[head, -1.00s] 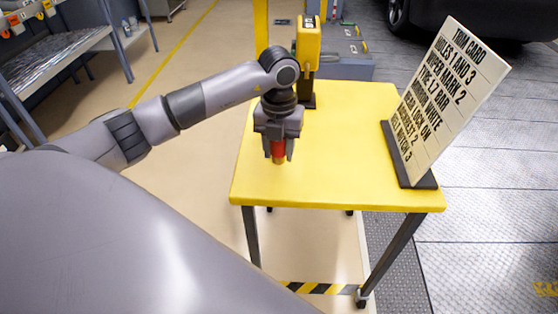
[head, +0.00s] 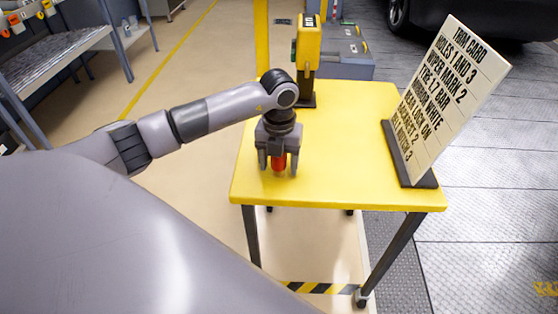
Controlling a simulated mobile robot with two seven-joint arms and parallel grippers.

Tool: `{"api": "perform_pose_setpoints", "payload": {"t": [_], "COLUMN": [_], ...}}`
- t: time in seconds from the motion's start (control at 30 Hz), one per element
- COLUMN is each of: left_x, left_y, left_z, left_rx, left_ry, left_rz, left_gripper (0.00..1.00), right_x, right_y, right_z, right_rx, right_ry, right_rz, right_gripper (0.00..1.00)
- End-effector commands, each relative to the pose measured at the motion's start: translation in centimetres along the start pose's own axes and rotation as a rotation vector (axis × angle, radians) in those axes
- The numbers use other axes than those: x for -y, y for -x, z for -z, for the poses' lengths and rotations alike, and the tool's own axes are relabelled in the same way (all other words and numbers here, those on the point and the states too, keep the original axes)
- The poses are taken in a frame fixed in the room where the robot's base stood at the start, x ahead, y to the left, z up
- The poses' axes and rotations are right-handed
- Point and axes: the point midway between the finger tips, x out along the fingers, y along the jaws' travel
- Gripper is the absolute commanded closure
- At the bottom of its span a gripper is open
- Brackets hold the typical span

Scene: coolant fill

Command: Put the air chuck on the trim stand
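The trim stand, as I take it, is the yellow-topped table (head: 335,180) with dark legs. A small red piece (head: 279,162), which I take to be the air chuck, is upright at the table's left side, with its lower end at the tabletop. My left gripper (head: 278,168) points down around it from above. Its fingers are spread, one on each side, with gaps between them and the red piece. The top of the red piece is hidden by the gripper body. My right gripper is not in view.
A yellow device (head: 307,48) on a dark post stands at the table's back left. A tilted trim card (head: 440,95) stands in a dark base on the right. The table's middle and front are clear. A grey workbench (head: 60,60) stands at far left.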

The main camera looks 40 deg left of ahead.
Motion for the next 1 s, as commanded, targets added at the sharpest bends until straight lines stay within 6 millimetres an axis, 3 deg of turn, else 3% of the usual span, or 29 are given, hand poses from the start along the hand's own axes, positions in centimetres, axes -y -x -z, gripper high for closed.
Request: {"api": "perform_pose_setpoints", "payload": {"t": [0.23, 0.7, 1.0], "left_x": [0.0, 0.0, 0.0], "left_y": [1.1, 10.4, 12.4], "left_z": [-0.1, -0.1, 0.0], "left_rx": [0.003, 0.004, 0.000], "left_ry": [0.001, 0.000, 0.000], "left_rz": [0.001, 0.002, 0.000], "left_gripper": [0.35, 0.35, 0.35], "right_x": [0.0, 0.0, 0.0], "right_y": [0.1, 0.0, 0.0], "right_z": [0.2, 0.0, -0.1], "right_rx": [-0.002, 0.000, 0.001], "right_ry": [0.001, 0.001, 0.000], "right_rz": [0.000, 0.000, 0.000], "right_gripper": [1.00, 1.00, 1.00]}}
